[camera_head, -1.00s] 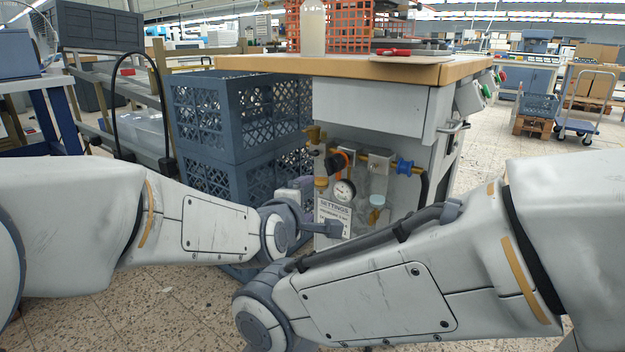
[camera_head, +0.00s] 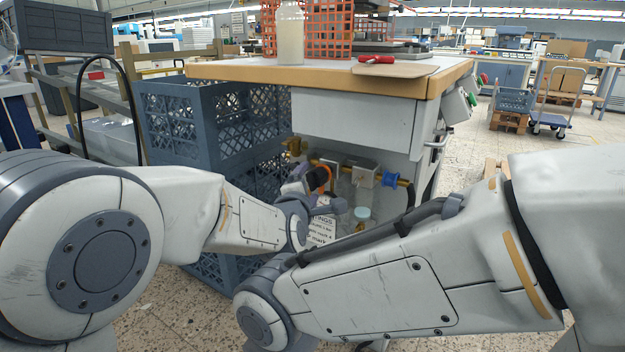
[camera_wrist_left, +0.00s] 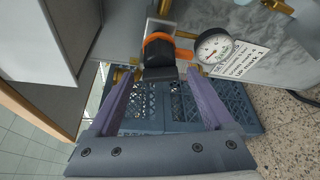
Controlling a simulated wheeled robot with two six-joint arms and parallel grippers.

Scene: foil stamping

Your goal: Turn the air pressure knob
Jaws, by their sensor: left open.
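The air pressure knob is black with an orange ring beside it. In the left wrist view the knob (camera_wrist_left: 160,73) lies between the fingertips of my left gripper (camera_wrist_left: 161,77), with visible room at both sides. In the head view the knob (camera_head: 317,179) shows just past my left gripper (camera_head: 299,184), which is partly hidden by its own wrist. The left gripper is open, with purple fingers. A round white gauge (camera_wrist_left: 213,49) sits right of the knob in the wrist view. My right forearm crosses the head view, but its gripper is out of view.
A settings label (camera_wrist_left: 247,60) is beside the gauge. A blue fitting (camera_head: 390,179) and metal blocks are on the pipe right of the knob. Stacked blue crates (camera_head: 205,125) stand left of the bench. The wooden bench top (camera_head: 270,71) overhangs the knob.

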